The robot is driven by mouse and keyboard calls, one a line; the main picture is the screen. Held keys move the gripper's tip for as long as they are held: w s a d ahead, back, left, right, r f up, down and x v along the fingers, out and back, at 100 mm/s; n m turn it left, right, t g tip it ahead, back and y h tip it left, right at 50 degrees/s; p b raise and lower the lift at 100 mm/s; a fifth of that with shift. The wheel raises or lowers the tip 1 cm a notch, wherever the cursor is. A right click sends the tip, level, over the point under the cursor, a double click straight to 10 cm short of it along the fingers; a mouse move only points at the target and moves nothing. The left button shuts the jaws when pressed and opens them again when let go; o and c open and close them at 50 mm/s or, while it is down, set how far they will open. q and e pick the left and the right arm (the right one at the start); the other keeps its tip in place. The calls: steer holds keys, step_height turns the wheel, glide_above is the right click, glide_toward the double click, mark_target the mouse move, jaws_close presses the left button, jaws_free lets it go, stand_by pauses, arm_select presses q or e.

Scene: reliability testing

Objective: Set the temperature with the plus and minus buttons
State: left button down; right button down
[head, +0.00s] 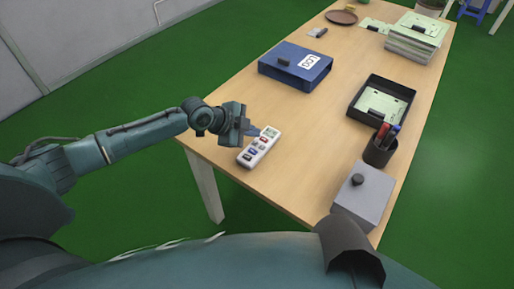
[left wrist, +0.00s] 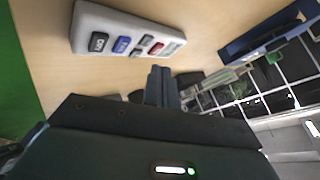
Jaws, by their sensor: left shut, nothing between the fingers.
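A white remote-like device (head: 258,147) with several small coloured buttons and a greenish display at its far end lies on the table near its left edge. In the left wrist view the device (left wrist: 110,18) shows at the upper left, with dark, blue and red buttons; I cannot read which are plus and minus. My left gripper (head: 254,131) is shut and empty, its fingertips just beside the far left side of the device. Its closed fingers also show in the left wrist view (left wrist: 160,82), apart from the buttons. My right gripper is not in view.
The wooden table (head: 222,154) holds a blue box (head: 290,70), a black tray (head: 355,112) with papers, a dark pen cup (head: 375,155) and a grey box (head: 368,190) with a black knob. Bare tabletop lies right of the device.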

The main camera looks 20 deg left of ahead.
mark_target(255, 143)
arm_select(q)
steer(key=shift+a+f, duration=0.2)
steer(key=shift+f, duration=0.5)
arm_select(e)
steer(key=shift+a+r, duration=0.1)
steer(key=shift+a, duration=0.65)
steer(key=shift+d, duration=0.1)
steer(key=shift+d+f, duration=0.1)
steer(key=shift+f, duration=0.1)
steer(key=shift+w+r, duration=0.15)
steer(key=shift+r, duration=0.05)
arm_select(q)
steer(key=shift+f, duration=0.1)
steer(key=shift+f+b, duration=0.35)
steer(key=shift+b, duration=0.2)
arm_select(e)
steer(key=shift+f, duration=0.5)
